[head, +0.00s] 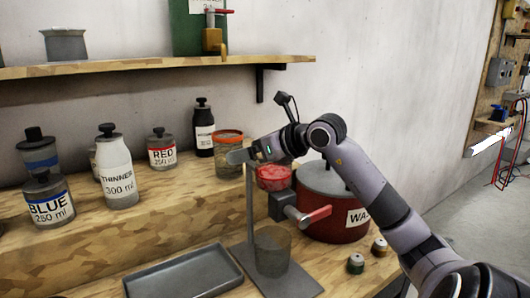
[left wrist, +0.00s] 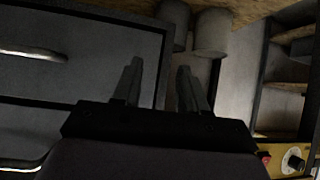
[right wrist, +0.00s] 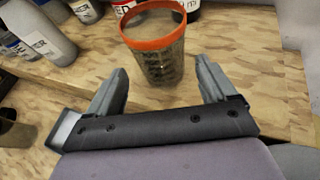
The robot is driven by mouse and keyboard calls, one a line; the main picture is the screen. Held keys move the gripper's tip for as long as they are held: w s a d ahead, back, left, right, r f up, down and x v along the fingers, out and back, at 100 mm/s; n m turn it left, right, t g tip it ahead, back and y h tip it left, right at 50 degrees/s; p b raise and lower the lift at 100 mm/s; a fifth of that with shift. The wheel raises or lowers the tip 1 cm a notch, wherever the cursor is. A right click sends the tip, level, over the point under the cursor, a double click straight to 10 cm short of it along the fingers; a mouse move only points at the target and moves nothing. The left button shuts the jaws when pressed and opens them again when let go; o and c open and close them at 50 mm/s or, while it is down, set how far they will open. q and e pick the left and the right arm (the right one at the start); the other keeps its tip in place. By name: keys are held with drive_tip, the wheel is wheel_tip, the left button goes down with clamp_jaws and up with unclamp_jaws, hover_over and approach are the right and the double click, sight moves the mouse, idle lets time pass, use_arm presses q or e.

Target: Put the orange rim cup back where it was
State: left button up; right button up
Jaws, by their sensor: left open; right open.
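The orange rim cup (head: 229,160) is a greyish, see-through cup with an orange band at its top. It stands upright on the raised wooden step; it also shows in the right wrist view (right wrist: 160,62). My right gripper (right wrist: 162,64) is open, its fingers on either side of the cup's lower part, with gaps showing. I cannot tell how far the cup is between them. In the head view the right gripper (head: 236,157) is beside the cup, partly hiding it. My left gripper (left wrist: 160,82) is open and empty in front of dark grey drawer fronts, outside the head view.
Behind the cup stand a RED jar (head: 161,150) and a black bottle (head: 204,130); a white THINNER bottle (head: 116,170) is left. Below are a stand with a clear beaker (head: 271,250), a grey tray (head: 185,277) and a red pot (head: 335,225). A shelf (head: 150,65) runs above.

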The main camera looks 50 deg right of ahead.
drive_tip(key=shift+b+v, duration=0.5)
drive_tip(key=shift+v, duration=1.95)
